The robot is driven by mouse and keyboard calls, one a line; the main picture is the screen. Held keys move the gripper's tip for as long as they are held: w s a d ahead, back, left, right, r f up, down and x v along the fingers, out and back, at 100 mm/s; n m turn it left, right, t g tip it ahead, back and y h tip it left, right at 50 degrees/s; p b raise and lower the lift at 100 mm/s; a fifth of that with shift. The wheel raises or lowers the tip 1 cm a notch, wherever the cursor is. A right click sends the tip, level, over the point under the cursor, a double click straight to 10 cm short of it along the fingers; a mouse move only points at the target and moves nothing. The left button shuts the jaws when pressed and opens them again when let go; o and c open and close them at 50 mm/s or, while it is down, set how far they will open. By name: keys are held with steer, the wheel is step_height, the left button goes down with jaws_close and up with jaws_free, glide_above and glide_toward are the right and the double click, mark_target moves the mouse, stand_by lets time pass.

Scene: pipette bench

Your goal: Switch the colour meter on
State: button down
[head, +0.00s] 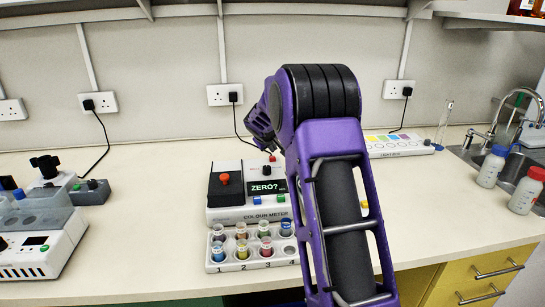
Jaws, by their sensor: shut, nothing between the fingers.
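The colour meter (232,215) stands on the bench in the middle of the head view. It has a black lid with a red knob (224,179), a black knob, a blue and a green button, and a lit display (266,187) reading "ZERO?". A small red part (272,158) shows at its back edge. My gripper (267,146) is small and dark, over the back of the meter, with its fingers shut and empty. My arm hides the meter's right side. I cannot tell whether the fingers touch the meter.
A rack (212,262) of coloured vials stands in front of the meter. A black plug with a lead is in the wall socket (225,95) behind. A light box (400,147) is at back right, bottles (491,167) by the sink. Other equipment (40,245) stands left; bench between is clear.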

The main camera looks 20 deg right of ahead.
mark_target(272, 162)
step_height(272, 162, up, 6)
steer(key=p, duration=0.4)
stand_by(0.6)
